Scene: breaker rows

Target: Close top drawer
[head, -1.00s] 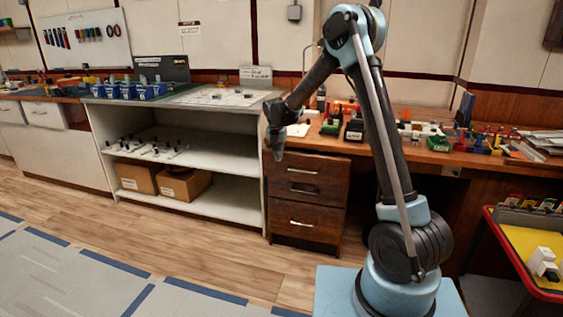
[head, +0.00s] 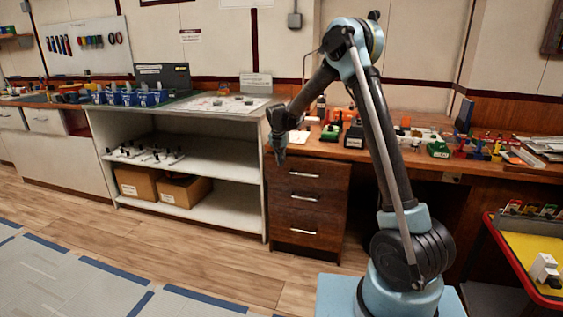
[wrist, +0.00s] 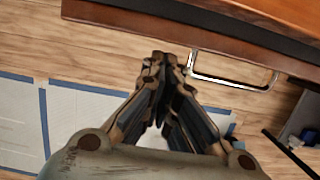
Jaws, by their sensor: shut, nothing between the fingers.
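The brown wooden drawer unit stands under the workbench in the head view, with three handled fronts. The top drawer (head: 325,177) looks flush or nearly flush with the fronts below; I cannot tell if a small gap is left. Its metal handle (wrist: 235,82) shows in the wrist view, just right of my fingertips. My gripper (head: 280,158) hangs pointing down at the top drawer's upper left in the head view. In the wrist view my gripper (wrist: 166,62) has its fingers together and empty, close to the drawer's front edge. Contact is unclear.
An open white shelf unit (head: 190,163) with cardboard boxes stands left of the drawers. The workbench (head: 350,150) above holds tools and small parts. A red-rimmed cart with a yellow surface (head: 535,246) is at the right. The floor in front is clear.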

